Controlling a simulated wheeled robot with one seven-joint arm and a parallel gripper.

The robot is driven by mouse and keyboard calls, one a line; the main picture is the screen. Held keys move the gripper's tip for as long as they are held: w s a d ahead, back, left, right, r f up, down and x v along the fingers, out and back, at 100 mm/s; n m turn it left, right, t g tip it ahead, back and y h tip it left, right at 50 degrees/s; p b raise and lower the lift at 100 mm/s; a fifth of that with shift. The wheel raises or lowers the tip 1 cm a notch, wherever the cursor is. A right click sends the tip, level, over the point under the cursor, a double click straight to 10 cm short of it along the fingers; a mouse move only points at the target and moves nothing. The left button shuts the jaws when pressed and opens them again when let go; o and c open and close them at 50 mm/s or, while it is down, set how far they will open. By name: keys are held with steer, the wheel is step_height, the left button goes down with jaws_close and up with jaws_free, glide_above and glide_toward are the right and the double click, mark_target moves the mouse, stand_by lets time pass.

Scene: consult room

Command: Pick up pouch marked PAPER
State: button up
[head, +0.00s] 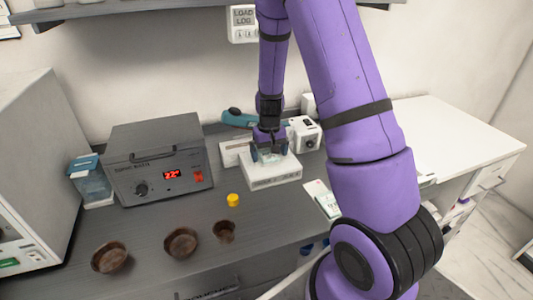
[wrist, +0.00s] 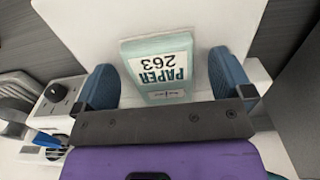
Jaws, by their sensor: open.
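My gripper (wrist: 165,78) is open, pointing down, with one blue finger on each side of the pouch. Gaps show between both fingers and the pouch. The white top of the stand (wrist: 85,18) spreads around the pouch in the wrist view.
A grey heated box (head: 158,165) with a red display stands left of the stand. A white device (head: 304,134) stands close on the right, with a teal tool (head: 238,117) behind. A yellow cap (head: 233,200) and brown bowls (head: 181,243) lie in front. A packet (head: 322,199) lies front right.

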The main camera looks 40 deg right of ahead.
steer(key=shift+f, duration=0.2)
steer(key=c, duration=1.2)
steer(key=shift+o, duration=0.2)
steer(key=shift+r, duration=0.1)
